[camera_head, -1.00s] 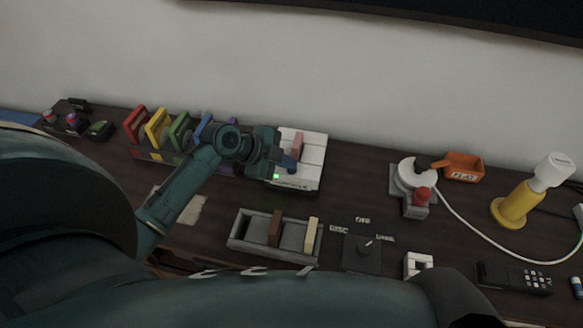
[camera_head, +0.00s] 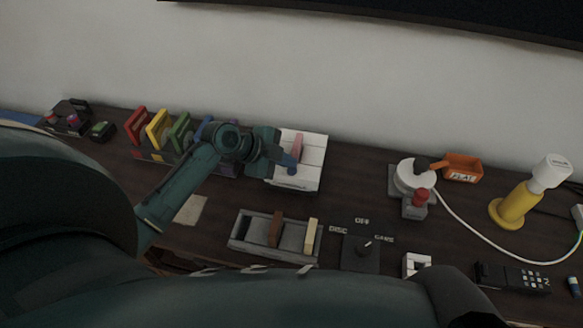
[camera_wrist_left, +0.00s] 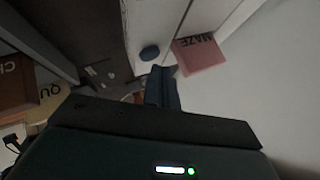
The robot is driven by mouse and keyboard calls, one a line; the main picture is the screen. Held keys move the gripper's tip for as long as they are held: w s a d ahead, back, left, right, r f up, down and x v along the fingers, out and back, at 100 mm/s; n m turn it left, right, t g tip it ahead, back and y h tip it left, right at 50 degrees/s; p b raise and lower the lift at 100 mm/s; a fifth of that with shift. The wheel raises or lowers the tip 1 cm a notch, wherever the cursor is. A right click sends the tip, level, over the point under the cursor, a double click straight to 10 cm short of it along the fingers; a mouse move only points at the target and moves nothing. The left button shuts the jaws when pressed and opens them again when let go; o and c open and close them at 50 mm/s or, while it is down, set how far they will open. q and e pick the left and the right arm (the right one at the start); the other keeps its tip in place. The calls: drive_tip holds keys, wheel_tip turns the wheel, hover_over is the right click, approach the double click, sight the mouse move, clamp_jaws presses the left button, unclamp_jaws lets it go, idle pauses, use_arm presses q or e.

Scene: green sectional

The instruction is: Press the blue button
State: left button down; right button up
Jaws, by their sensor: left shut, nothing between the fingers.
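A dark blue round button (camera_wrist_left: 150,52) sits on a white panel in the left wrist view. The white box (camera_head: 312,160) stands at the back of the table against the wall, with a pink block (camera_head: 297,143) on it. My left gripper (camera_head: 289,163) is over the box, its fingers shut and empty. In the left wrist view its fingertips (camera_wrist_left: 161,70) are close beside the button; I cannot tell whether they touch it. In the head view the gripper hides the button. My right gripper is not in view.
Coloured upright frames (camera_head: 158,130) stand left of the box behind my arm. A red-button unit (camera_head: 418,198), an orange bin (camera_head: 463,167) and a yellow-white post (camera_head: 518,203) are to the right.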

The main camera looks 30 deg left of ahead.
sight(287, 171)
use_arm(q)
drive_tip(key=shift+r+p, duration=2.6)
drive_tip(key=shift+r, duration=0.5)
drive_tip(key=shift+f, duration=0.1)
drive_tip(key=shift+s, duration=0.1)
